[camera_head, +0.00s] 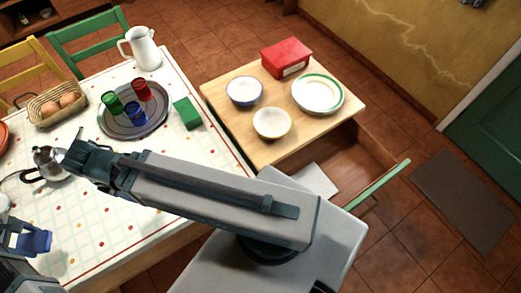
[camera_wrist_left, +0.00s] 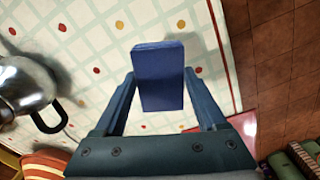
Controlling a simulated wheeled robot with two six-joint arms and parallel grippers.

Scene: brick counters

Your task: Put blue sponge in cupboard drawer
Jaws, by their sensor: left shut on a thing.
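In the left wrist view the blue sponge (camera_wrist_left: 160,75) sits between the two fingers of my left gripper (camera_wrist_left: 162,98). The cupboard (camera_head: 222,93) has a wooden top, and its drawer (camera_head: 362,160) stands open on the near right side, with a green front (camera_head: 385,187). My right gripper (camera_head: 78,160) is above the table beside the metal pot; its jaw opening is unclear. My right arm hides part of the table.
The table (camera_head: 190,165) bears a metal pot (camera_head: 50,162), a tray (camera_head: 152,126) with coloured cups, a green block (camera_head: 187,113), a white jug (camera_head: 142,48) and a bread basket (camera_head: 45,112).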

